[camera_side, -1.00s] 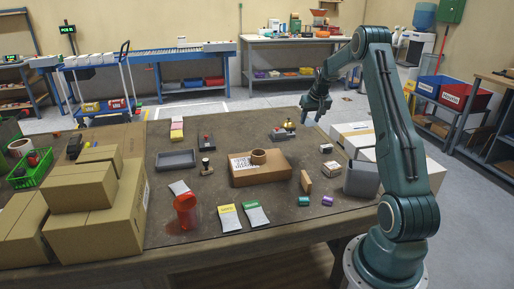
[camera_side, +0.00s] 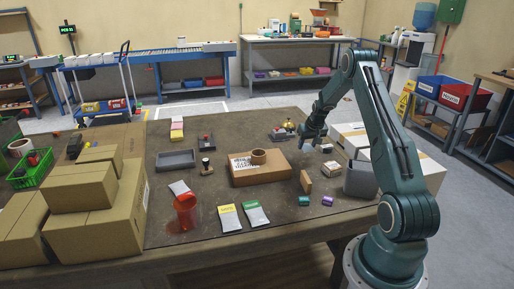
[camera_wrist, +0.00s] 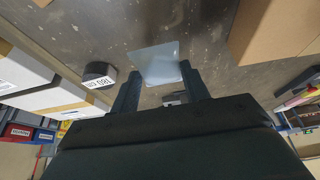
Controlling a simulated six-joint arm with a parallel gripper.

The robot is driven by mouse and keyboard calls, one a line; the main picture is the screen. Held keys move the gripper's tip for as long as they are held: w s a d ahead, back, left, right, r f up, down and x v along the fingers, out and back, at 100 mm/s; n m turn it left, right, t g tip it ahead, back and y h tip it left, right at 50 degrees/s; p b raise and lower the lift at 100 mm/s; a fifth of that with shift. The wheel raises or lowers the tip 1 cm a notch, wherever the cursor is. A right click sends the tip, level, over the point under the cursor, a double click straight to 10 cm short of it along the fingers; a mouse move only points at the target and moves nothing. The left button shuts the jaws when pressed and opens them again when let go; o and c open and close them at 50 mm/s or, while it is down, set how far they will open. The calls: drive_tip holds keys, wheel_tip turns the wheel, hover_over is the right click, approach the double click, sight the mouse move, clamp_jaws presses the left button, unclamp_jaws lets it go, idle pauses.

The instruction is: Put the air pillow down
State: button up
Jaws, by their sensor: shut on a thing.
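The air pillow (camera_wrist: 157,64) is a pale, translucent, bluish pouch. In the wrist view it sits between the two dark fingers of my gripper (camera_wrist: 158,88), which is shut on it. The pillow extends beyond the fingertips, with the dark tabletop behind it. In the side view my gripper (camera_side: 309,139) is over the back right part of the table, right of the flat cardboard box. I cannot make out the pillow clearly there.
A small white box (camera_side: 333,168), a grey bin (camera_side: 360,182) and larger white boxes (camera_side: 420,168) stand to the right. Bare tabletop (camera_side: 232,140) shows behind the cardboard box.

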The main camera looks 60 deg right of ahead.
sight(307, 151)
drive_tip(key=shift+f, duration=1.95)
drive_tip(key=shift+f, duration=0.15)
drive_tip(key=o, duration=0.9)
drive_tip(key=shift+v, duration=6.15)
